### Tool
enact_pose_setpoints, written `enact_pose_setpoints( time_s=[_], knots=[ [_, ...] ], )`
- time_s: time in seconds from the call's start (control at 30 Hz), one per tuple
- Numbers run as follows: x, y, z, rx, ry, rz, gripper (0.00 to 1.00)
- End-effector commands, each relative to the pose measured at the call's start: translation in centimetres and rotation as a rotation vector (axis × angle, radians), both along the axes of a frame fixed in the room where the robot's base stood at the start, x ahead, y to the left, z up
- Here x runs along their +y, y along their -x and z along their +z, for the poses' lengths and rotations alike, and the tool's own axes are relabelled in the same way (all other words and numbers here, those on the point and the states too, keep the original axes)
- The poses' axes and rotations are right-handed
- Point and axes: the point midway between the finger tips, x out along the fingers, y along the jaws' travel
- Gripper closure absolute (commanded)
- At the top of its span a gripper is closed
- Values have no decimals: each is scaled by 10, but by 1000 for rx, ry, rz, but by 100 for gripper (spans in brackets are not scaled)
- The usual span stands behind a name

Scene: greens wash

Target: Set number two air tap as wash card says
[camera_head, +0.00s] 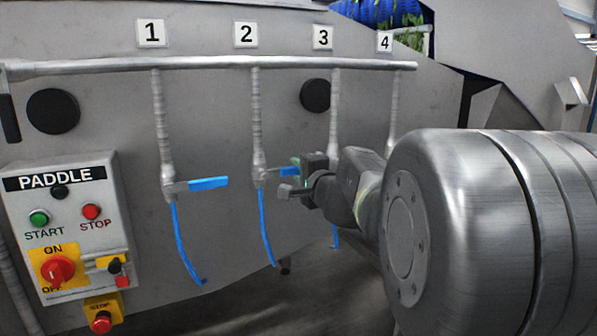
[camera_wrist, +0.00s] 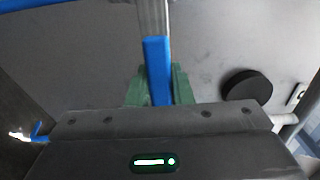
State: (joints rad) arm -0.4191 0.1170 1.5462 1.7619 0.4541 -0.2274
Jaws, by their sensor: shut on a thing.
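The number 2 air tap (camera_head: 260,178) hangs on its drop pipe below the white number 2 plate (camera_head: 246,34). Its blue lever sticks out to the right, roughly level, with its end at my gripper. My gripper (camera_head: 294,178) is shut on that lever. In the wrist view the blue lever (camera_wrist: 157,65) runs between the green finger pads of my gripper (camera_wrist: 160,88). Much of the lever is hidden by the jaws in the head view. No wash card is recognisable in either view.
The number 1 tap's blue lever (camera_head: 208,184) points right, roughly level. Taps 3 and 4 are largely hidden behind my arm. The header pipe (camera_head: 200,63) runs above. A PADDLE control box (camera_head: 70,225) stands at left. Black round knobs (camera_head: 315,95) dot the panel.

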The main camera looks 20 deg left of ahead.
Motion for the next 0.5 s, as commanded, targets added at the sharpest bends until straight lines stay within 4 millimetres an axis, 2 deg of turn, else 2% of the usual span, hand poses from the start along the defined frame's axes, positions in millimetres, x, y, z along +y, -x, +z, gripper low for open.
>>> enact_pose_setpoints(
  time_s=[0.27,0.5],
  knots=[
    [1,1,8,-98,80,0,100],
    [4,5,25,-257,214,1,100]
  ],
)
